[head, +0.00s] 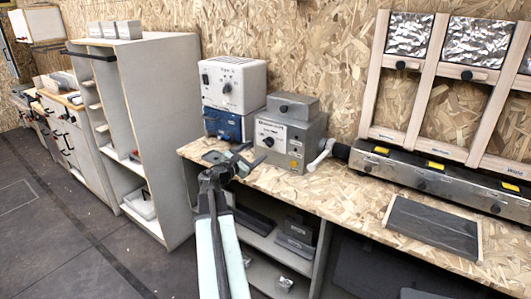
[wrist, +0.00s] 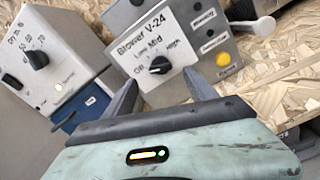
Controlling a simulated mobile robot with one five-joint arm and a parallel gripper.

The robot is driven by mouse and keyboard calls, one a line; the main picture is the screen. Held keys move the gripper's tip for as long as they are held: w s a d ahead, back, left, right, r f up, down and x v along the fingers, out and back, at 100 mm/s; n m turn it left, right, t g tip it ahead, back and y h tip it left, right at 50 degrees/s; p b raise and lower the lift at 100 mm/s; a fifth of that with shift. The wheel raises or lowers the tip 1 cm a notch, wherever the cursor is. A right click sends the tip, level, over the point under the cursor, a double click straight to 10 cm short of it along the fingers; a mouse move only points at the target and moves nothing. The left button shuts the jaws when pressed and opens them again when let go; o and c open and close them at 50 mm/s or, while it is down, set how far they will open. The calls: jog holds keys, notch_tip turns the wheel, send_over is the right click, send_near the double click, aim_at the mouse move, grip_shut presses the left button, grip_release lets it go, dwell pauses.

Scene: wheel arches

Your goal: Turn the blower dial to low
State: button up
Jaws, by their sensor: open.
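The blower (head: 290,141) is a grey box on the wooden bench, labelled "Blower V-24" in the wrist view (wrist: 187,32). Its dial (wrist: 159,65) is a small black knob on the front face, with Off, Low, Mid and High printed around it. A small light mark shows on the knob's lower left, toward Off, but the exact setting is hard to read. In the head view the dial (head: 268,141) is small. My gripper (wrist: 161,79) is open, its fingers to either side of and below the dial in the picture, seemingly not touching it. It also shows in the head view (head: 234,160), left of the blower.
A white box (head: 235,82) with its own black knob stands on a blue box (head: 222,125) left of the blower. A white-tipped lever (head: 320,154) sticks out at its right. A dark tray (head: 433,227) lies on the bench (head: 355,200). A grey shelf unit stands left.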

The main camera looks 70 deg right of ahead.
aim_at(266, 143)
jog(key=x, duration=0.7)
jog(key=shift+d, duration=0.35)
jog(key=shift+a, duration=0.1)
jog(key=c, duration=1.4)
